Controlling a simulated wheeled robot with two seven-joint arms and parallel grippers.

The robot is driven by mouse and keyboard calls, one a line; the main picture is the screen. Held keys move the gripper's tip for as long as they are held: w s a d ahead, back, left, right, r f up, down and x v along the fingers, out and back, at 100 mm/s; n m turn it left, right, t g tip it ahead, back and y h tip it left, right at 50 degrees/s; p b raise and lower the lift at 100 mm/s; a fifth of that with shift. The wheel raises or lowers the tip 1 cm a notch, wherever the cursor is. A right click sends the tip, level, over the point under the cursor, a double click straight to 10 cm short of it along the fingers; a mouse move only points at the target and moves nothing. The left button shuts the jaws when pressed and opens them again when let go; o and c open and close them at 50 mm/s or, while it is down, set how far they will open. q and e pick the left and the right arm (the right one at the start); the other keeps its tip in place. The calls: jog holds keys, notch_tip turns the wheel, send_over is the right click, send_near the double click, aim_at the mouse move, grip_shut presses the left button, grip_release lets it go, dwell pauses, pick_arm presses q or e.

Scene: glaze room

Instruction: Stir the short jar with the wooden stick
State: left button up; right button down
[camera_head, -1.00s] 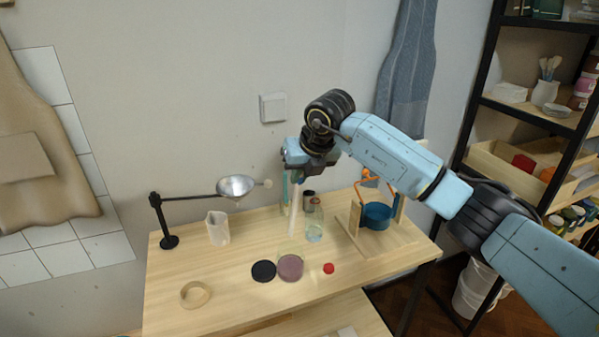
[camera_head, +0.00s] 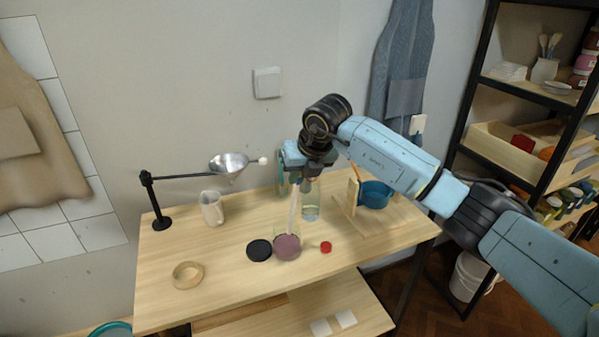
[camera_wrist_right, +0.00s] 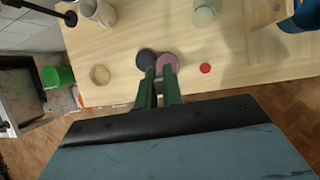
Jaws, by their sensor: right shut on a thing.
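The short jar (camera_head: 287,248) is clear with pink-mauve contents and stands near the middle of the table. It also shows in the right wrist view (camera_wrist_right: 168,61), just beyond the fingers. My right gripper (camera_head: 298,183) is shut on the pale wooden stick (camera_head: 293,209), which hangs nearly upright, slightly tilted. The stick's lower end is at the jar's mouth; I cannot tell if it is inside. In the right wrist view the green fingers flank the line to the jar, and the stick does not show clearly. My left gripper is not in view.
A black lid (camera_head: 259,250) lies left of the jar and a red cap (camera_head: 326,247) right. A taller clear bottle (camera_head: 311,208) stands behind.

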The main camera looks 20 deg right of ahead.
aim_at(298, 186)
jog(key=shift+w+a+f+b, duration=0.15)
jog(key=shift+f+b, duration=0.6)
jog(key=shift+f, duration=0.45)
jog(key=shift+a+f+b, duration=0.15)
jog(key=shift+f+b, duration=0.6)
jog(key=shift+f, duration=0.4)
